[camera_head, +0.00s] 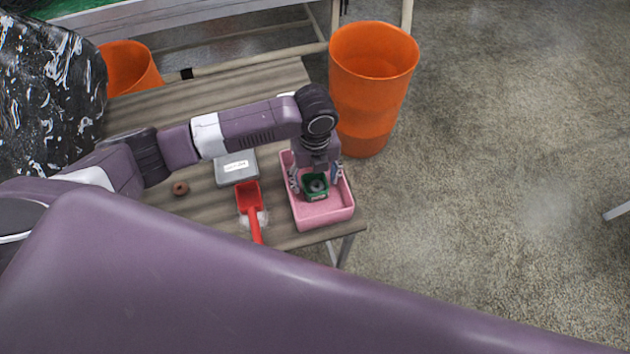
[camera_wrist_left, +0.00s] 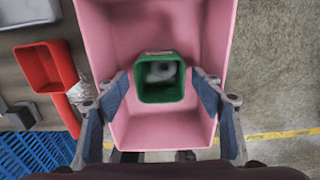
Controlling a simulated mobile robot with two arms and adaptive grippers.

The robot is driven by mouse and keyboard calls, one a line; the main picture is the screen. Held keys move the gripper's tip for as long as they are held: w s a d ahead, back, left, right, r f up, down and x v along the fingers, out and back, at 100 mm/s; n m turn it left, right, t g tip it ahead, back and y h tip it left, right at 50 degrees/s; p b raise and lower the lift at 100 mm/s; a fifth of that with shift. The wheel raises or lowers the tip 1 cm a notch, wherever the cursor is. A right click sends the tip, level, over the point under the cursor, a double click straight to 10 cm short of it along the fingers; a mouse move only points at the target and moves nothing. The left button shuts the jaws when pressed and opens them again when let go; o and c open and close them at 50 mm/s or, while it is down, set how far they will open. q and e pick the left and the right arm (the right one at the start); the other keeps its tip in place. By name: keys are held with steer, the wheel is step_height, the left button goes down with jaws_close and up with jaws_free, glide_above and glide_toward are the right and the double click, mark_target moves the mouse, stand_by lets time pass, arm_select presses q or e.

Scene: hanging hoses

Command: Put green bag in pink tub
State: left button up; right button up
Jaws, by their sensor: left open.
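The pink tub (camera_head: 330,212) stands at the right end of the wooden table, and it fills the middle of the left wrist view (camera_wrist_left: 195,35). The green bag (camera_head: 315,188) looks like a small open-topped green container with something pale grey inside. It is inside the tub, and in the left wrist view (camera_wrist_left: 160,95) it sits between my fingers. My left gripper (camera_head: 315,186) reaches down into the tub from above. Its fingers (camera_wrist_left: 160,95) are open, one on each side of the green bag, with gaps visible. My right gripper is not in view.
A red scoop (camera_head: 248,198) lies just left of the tub, beside a grey box with a label (camera_head: 236,170). A tall orange bin (camera_head: 365,110) stands behind the tub. Floor on the right is clear.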

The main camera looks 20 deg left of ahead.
arm_select(q)
step_height(320, 180, up, 11)
steer(key=b, duration=0.1)
steer(key=shift+f, duration=0.15)
stand_by(0.5)
